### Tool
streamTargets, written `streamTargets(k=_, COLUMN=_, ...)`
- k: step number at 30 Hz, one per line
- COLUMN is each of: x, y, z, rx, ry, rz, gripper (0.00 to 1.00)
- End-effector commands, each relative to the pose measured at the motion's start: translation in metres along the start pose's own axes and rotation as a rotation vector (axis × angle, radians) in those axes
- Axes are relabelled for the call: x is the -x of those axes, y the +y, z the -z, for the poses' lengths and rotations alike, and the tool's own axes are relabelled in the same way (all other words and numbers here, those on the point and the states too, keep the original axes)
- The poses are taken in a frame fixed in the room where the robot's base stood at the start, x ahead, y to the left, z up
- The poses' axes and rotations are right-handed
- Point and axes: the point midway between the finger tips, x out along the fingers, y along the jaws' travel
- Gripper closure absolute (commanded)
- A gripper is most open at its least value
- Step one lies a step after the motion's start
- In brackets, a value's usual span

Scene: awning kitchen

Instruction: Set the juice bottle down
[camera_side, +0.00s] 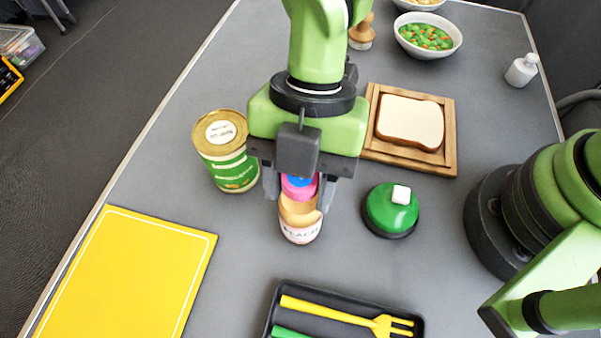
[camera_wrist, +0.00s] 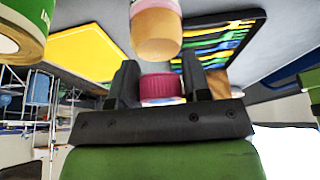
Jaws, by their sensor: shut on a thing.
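The juice bottle (camera_side: 301,230) has a pink cap, a peach-coloured body and a pale label that reads "PEACH". My gripper (camera_side: 299,192) points down over it in the side view and is shut on its upper part, with a finger on each side. In the wrist view, the pink cap (camera_wrist: 162,87) is between the fingers and the peach body lies beyond it. The bottle looks roughly upright. I cannot tell whether its base touches the table.
A green can (camera_side: 228,165) stands close left of my gripper, and a green domed item (camera_side: 390,208) stands right. A yellow mat (camera_side: 125,275) lies left. A black cutlery tray (camera_side: 350,292) is at the front. A wooden board (camera_side: 447,135) with bread and bowls are behind.

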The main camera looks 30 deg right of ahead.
Motion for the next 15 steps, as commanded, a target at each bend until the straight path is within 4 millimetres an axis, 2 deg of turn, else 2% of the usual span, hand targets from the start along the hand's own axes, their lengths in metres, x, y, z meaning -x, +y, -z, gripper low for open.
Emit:
streamTargets(k=9, x=-0.0019, y=0.0004, z=-0.0008, rx=0.0, ry=0.0, rz=-0.001, gripper=1.0)
streamTargets(k=10, x=-0.002, y=0.0003, z=-0.001, rx=0.0, ry=0.0, rz=-0.001, gripper=0.52)
streamTargets(k=13, x=-0.0018, y=0.0004, z=-0.0008, rx=0.0, ry=0.0, rz=-0.002, gripper=0.3)
streamTargets(k=15, x=-0.0017, y=0.0004, z=-0.0008, rx=0.0, ry=0.0, rz=-0.002, gripper=0.3)
